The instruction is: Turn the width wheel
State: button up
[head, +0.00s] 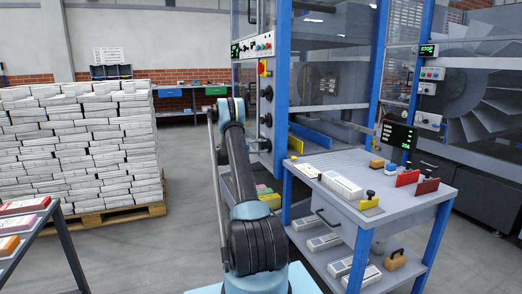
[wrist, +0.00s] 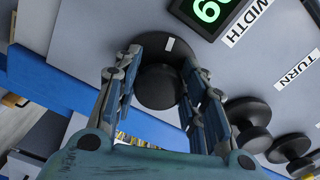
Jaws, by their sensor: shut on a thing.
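The width wheel (wrist: 158,88) is a round black knob with a white mark on its rim, on a grey panel in the wrist view. The word WIDTH (wrist: 247,22) and a green-lit display (wrist: 209,10) are beside it. My gripper (wrist: 160,62) has one finger on each side of the wheel and is shut on it. In the head view my arm reaches up to the machine's left side. I cannot make out the gripper or its wheel there.
More black knobs (wrist: 250,125) sit close to the right of my fingers, near a TURN label. In the head view, a stack of newspapers (head: 80,145) stands left and a grey table (head: 400,203) with blocks stands right. Open floor lies left of my arm.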

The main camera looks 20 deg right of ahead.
jog(key=shift+f, duration=0.1)
dwell(0.3)
jog(key=o, duration=1.1)
jog(key=shift+c, duration=0.2)
jog(key=shift+a, duration=0.15)
jog(key=a, duration=1.1)
jog(key=shift+s+a, duration=0.2)
jog(key=shift+a, duration=0.2)
